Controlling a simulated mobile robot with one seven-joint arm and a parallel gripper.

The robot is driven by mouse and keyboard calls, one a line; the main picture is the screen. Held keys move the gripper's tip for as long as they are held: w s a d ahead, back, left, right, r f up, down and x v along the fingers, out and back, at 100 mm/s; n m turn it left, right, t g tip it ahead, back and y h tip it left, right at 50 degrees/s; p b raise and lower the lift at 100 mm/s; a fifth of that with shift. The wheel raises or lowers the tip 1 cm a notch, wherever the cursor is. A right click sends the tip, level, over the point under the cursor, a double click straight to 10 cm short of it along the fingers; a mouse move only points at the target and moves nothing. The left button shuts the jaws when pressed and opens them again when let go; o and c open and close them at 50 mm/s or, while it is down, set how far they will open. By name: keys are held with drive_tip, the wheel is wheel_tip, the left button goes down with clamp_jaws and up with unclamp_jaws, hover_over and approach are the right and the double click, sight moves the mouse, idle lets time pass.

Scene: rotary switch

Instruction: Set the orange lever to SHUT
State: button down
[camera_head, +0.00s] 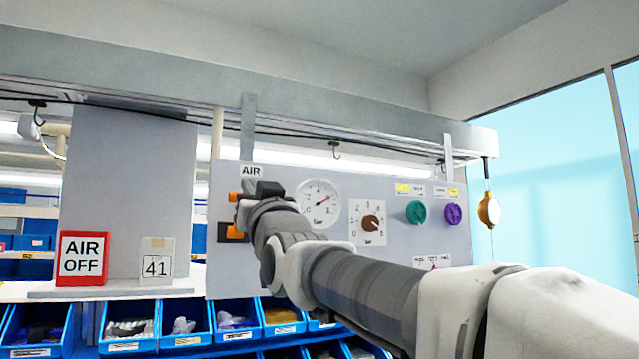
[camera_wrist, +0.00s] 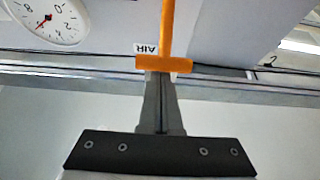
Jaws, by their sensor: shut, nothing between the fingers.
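The orange lever (camera_wrist: 168,30) shows in the wrist view, upside down, as a long bar running up out of the picture with a short crosspiece at its lower end. In the head view orange parts of it (camera_head: 235,233) show on the panel's left side, partly hidden by my gripper (camera_head: 262,190). In the wrist view my gripper (camera_wrist: 158,74) is shut and empty, its tips right at the crosspiece; I cannot tell whether they touch. The AIR label (camera_head: 251,170) is above the lever. No SHUT marking is readable.
The grey panel (camera_head: 290,270) also carries a round gauge (camera_head: 318,203), a brown dial (camera_head: 370,223), a green knob (camera_head: 416,212) and a purple knob (camera_head: 453,213). An AIR OFF sign (camera_head: 83,259) and a 41 card (camera_head: 157,258) stand left. Blue bins (camera_head: 185,325) sit below.

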drive_tip(key=shift+f, duration=0.1)
idle(0.3)
drive_tip(key=shift+s+d+f+t+b, duration=0.15)
drive_tip(key=shift+f+t+b, duration=0.2)
drive_tip(key=shift+b, duration=0.8)
